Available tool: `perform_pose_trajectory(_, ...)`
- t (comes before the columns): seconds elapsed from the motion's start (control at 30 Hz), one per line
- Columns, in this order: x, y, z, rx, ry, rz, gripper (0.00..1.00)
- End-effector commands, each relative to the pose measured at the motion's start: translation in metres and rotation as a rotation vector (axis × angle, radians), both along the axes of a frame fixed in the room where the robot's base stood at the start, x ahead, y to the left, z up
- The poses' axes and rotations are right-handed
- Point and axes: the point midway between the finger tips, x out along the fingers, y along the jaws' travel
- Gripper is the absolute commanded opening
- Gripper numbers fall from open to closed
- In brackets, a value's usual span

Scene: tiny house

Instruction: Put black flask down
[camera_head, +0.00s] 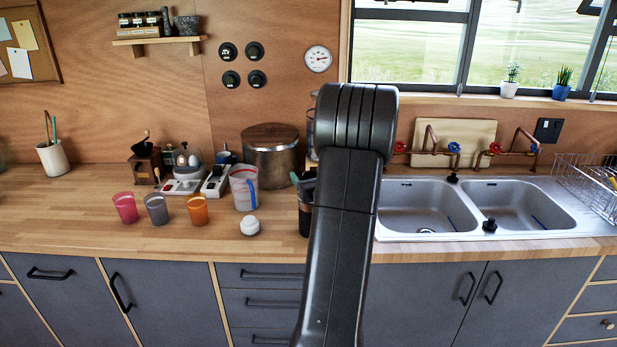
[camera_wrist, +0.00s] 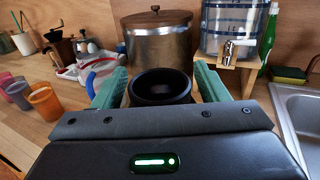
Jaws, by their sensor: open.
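The black flask (camera_wrist: 160,88) stands upright on the wooden counter, seen from above with its round open mouth. My gripper (camera_wrist: 159,80) is open, with one green finger on each side of the flask. Gaps seem to show between the fingers and the flask, but I cannot tell whether either touches. In the head view the flask (camera_head: 305,215) stands near the counter's front edge, partly hidden behind my arm. A bit of green finger shows beside its top.
A large metal pot (camera_head: 272,160) stands behind the flask. A measuring jug (camera_head: 243,187), a white egg-like item (camera_head: 250,226) and an orange cup (camera_head: 197,210) are to the left. The double sink (camera_head: 430,207) is to the right. The counter's front left is clear.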

Motion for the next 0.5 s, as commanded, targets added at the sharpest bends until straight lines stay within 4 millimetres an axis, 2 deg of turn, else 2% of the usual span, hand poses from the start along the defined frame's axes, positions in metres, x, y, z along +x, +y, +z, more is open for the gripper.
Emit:
perform_pose_trajectory(0.1, -0.002, -0.001, 0.003, 0.0, 0.0, -0.001, 0.67)
perform_pose_trajectory(0.17, -0.01, -0.005, 0.0, 0.0, 0.001, -0.003, 0.67)
perform_pose_trajectory(0.5, -0.078, -0.033, 0.0, 0.0, -0.001, -0.004, 0.67)
